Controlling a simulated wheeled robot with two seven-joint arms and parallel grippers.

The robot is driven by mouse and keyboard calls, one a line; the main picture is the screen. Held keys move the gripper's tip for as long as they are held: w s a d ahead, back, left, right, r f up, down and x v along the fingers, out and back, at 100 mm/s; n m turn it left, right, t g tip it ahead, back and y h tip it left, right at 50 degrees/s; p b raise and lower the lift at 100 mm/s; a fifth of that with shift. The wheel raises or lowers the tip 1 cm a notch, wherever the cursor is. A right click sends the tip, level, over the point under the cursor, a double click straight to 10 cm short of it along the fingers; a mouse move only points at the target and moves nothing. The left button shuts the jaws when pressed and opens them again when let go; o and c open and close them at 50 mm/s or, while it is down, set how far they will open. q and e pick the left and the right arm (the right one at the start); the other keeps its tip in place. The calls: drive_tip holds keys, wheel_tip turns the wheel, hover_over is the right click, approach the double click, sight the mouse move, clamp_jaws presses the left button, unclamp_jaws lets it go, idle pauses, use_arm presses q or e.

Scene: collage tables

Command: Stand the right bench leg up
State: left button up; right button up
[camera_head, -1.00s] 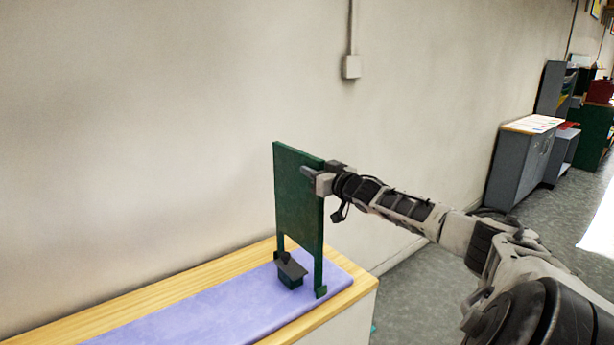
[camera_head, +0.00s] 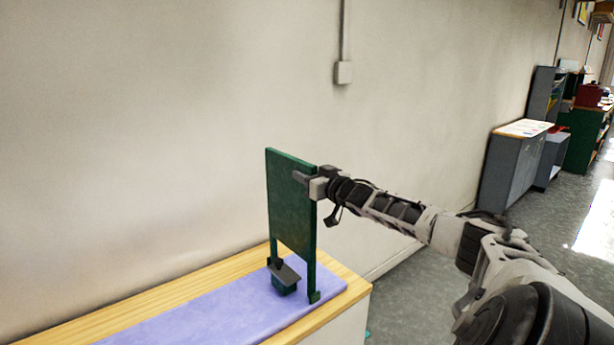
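The green bench leg (camera_head: 290,205) is a tall flat panel with two feet and a cut-out between them. It stands upright near the right end of the table, its feet at the purple mat (camera_head: 205,312). My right gripper (camera_head: 308,182) is at the panel's upper right edge, with a finger on the near face. It looks shut on the panel; the finger behind is hidden. A small green block with a dark grey slanted top (camera_head: 285,276) sits by the cut-out at the panel's foot. My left gripper is not in view.
The wooden table (camera_head: 160,296) runs along a bare wall and ends just right of the leg. Grey cabinets (camera_head: 513,165) stand far off at the right. Open floor lies between them and the table.

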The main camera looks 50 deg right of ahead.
drive_tip(key=shift+d, duration=0.1)
drive_tip(key=p+v, duration=0.1)
drive_tip(key=v, duration=1.5)
drive_tip(key=shift+p, duration=0.35)
drive_tip(key=shift+f, duration=0.1)
